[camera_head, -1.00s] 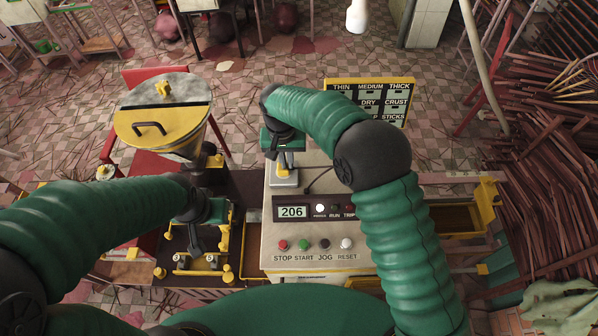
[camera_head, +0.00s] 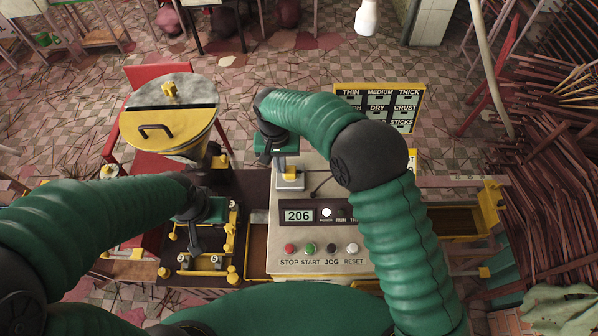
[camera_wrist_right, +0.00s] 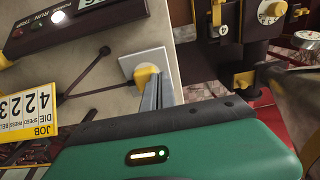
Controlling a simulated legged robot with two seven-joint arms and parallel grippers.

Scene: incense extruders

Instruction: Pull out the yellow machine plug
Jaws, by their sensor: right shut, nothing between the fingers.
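The yellow plug (camera_head: 291,172) sits at a pale square socket plate (camera_head: 290,184) on top of the cream control box. The plug also shows in the right wrist view (camera_wrist_right: 143,76), against the white plate with a dark cable nearby. My right gripper (camera_head: 280,166) is shut and empty, its grey fingers just left of the plug. In the right wrist view the fingers (camera_wrist_right: 158,92) partly overlap the plug; whether they touch it I cannot tell. My left gripper (camera_head: 195,247) points down over a yellow-framed fixture at left; its jaw opening is unclear.
The control box (camera_head: 288,240) carries a display reading 206 and a row of coloured buttons. A yellow hopper (camera_head: 170,135) stands at left. A black-and-yellow label board (camera_head: 378,100) rises behind my right arm. Stick bundles (camera_head: 550,180) fill the right side.

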